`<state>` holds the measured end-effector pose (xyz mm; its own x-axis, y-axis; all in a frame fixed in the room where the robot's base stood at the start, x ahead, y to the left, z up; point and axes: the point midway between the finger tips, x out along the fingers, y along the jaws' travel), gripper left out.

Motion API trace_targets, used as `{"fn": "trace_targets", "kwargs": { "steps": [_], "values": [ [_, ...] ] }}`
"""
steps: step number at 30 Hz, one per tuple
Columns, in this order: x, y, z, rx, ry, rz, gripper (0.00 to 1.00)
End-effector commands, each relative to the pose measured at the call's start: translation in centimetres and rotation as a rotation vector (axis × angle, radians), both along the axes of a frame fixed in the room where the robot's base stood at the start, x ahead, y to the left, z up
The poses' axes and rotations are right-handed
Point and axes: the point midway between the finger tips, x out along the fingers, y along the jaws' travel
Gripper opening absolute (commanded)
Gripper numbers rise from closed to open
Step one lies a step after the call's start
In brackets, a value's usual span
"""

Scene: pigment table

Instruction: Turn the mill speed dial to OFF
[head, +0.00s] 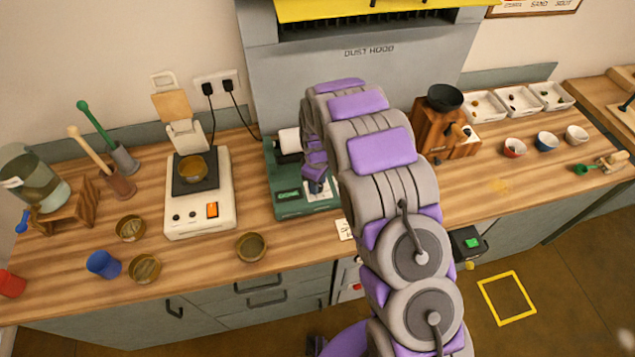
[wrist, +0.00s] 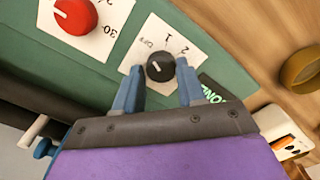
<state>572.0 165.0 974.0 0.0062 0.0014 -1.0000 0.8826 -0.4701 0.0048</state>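The mill speed dial (wrist: 160,67) is a small black knob on a white plate (wrist: 180,35) marked OFF, 1 and 2, seen in the wrist view. A short pale mark shows on its upper-left part; its exact setting is hard to read. My gripper (wrist: 160,74) has its two blue fingers apart, one on each side of the dial, with small gaps seeming to show.
A red knob (wrist: 75,15) on its own numbered plate sits left of the dial in the wrist view. In the head view, a white scale (head: 200,215) stands left of the mill and a wooden grinder (head: 432,125) stands to its right. A brass bowl (head: 251,246) lies front-left.

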Motion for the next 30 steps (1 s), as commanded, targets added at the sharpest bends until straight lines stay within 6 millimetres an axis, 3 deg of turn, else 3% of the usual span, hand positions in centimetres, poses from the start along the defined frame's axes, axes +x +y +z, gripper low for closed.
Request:
{"fn": "trace_targets", "kwargs": {
  "steps": [6, 17, 20, 30],
  "values": [
    [-0.2, -0.1, -0.1, -0.001, 0.004, -0.001, 0.60],
    [-0.2, -0.1, 0.7, -0.001, 0.005, -0.001, 0.60],
    [-0.2, -0.1, 2.1, -0.001, 0.005, -0.001, 0.60],
    [0.0, 0.0, 9.7, 0.001, -0.002, 0.000, 0.60]
  ]
}}
